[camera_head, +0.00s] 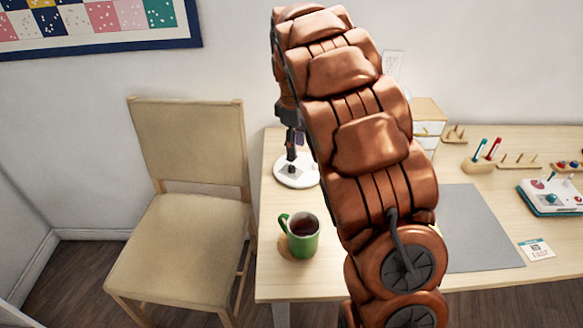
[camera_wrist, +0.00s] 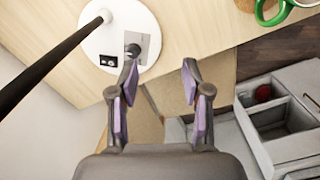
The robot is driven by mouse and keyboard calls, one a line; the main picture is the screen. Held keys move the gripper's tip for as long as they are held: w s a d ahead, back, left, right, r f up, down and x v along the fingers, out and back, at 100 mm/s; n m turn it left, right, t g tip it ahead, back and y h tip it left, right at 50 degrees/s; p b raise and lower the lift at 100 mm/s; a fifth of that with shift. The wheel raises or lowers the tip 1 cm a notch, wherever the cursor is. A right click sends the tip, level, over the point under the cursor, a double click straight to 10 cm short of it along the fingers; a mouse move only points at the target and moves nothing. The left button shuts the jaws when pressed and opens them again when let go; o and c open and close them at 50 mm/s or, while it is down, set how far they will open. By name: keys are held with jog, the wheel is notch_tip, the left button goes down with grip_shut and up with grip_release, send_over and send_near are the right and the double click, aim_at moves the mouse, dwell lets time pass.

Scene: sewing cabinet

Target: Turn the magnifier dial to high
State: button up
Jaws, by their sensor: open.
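The magnifier's white round base (camera_head: 290,180) stands at the table's left end in the head view, partly hidden by my arm. In the wrist view the base (camera_wrist: 92,45) carries a small dial (camera_wrist: 133,50) on a grey square plate, beside a small black panel (camera_wrist: 108,60). The dial's setting is too small to read. A black pole (camera_wrist: 50,65) rises from the base. My gripper (camera_wrist: 160,64) is open and empty. Its left fingertip appears just below the dial in the picture; I cannot tell if they touch. In the head view my gripper (camera_head: 291,143) is above the base.
A green mug (camera_head: 303,237) with dark liquid stands near the table's front left. A wooden chair (camera_head: 185,190) is left of the table. A grey mat (camera_head: 475,230) and pen holder (camera_head: 485,160) are farther right. A grey compartment box (camera_wrist: 285,120) shows in the wrist view.

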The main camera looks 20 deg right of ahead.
aim_at(291, 166)
jog(key=w+f+n, duration=0.1)
jog(key=w, duration=0.1)
jog(key=w+d+f, duration=0.1)
jog(key=w+f, duration=0.1)
jog(key=w+f+n+b, duration=0.1)
jog(key=w, duration=0.1)
jog(key=shift+d+f+n, duration=0.25)
jog(key=shift+f+n, duration=0.05)
jog(key=shift+f, duration=0.05)
jog(key=shift+f+p, duration=0.55)
jog(key=shift+f, duration=3.25)
jog(key=shift+c, duration=0.4)
grip_shut()
